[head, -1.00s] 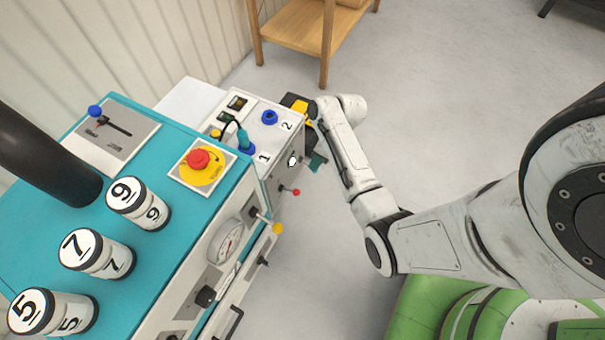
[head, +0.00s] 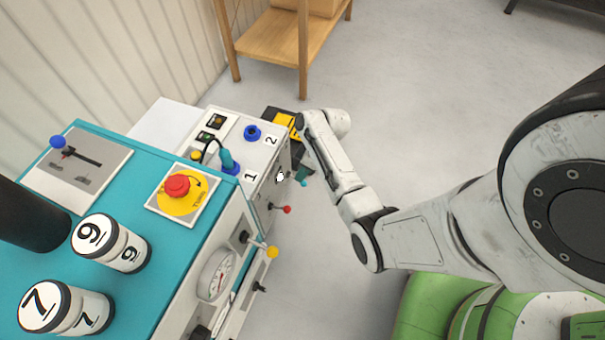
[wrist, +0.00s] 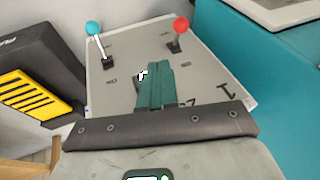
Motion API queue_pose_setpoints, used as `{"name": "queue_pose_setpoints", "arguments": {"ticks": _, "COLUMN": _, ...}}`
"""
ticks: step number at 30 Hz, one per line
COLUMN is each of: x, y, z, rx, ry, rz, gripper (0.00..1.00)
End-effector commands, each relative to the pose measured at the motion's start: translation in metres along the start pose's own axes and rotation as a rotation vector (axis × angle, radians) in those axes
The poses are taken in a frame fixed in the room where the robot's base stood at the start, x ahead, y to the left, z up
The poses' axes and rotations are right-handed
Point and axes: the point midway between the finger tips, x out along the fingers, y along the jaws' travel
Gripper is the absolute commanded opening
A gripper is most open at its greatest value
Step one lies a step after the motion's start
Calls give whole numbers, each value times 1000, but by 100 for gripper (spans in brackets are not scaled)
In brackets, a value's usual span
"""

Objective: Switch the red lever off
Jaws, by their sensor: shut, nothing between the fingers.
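The red lever (head: 286,209) sticks out from the front panel of the white box (head: 262,165). In the wrist view the red lever (wrist: 181,24) is at the upper right, its knob above its base and tilted slightly right. My gripper (wrist: 160,66) has teal fingers pressed together with nothing between them. They point at the panel (wrist: 128,75), below and left of the red lever, and appear apart from it. In the head view my gripper (head: 303,173) is beside the panel, beyond the red lever; its fingers are partly hidden by my arm.
A light-blue lever (wrist: 93,28) is on the same panel, left of my fingers in the wrist view. A yellow-knobbed lever (head: 271,252) protrudes from the teal machine (head: 130,180). A black and yellow object (head: 285,124) is behind my wrist. Floor on the right is open.

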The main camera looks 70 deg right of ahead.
Motion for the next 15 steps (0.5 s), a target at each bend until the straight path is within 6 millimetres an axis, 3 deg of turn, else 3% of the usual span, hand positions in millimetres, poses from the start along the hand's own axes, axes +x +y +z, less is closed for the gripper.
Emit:
{"name": "queue_pose_setpoints", "arguments": {"ticks": 1, "x": 16, "y": 1, "z": 2, "rx": -1, "ry": -2, "rz": -3, "gripper": 0}}
{"name": "queue_pose_setpoints", "arguments": {"ticks": 9, "x": 67, "y": 1, "z": 1, "rx": -1, "ry": -1, "rz": -2, "gripper": 0}}
{"name": "queue_pose_setpoints", "arguments": {"ticks": 15, "x": 86, "y": -17, "z": 8, "rx": -2, "ry": -2, "rz": -1, "gripper": 0}}
